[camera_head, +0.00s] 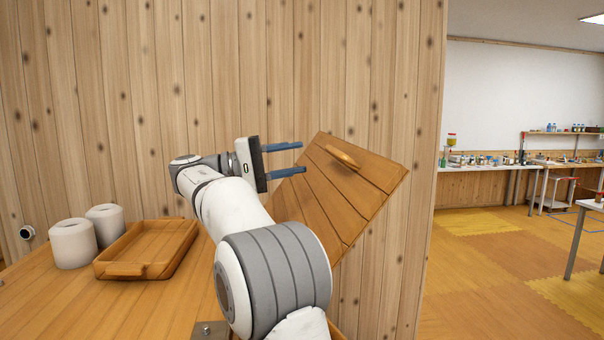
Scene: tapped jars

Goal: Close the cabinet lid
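The cabinet lid (335,190) is a brown plank panel with a wooden handle (343,157) near its upper edge. It stands raised and tilted in front of the plank wall. My gripper (301,158) is at the lid's upper left, with two blue fingers spread apart and nothing between them. The fingertips are close to the lid's left edge; I cannot tell whether they touch it. My arm hides the lid's lower left part and most of the cabinet below.
A wooden tray (103,270) with handles lies on the wooden top (150,311) at left. Two white jars (73,244) (106,224) stand beside it. The plank wall (290,70) is close behind. Open floor (490,285) lies to the right, with workbenches farther back.

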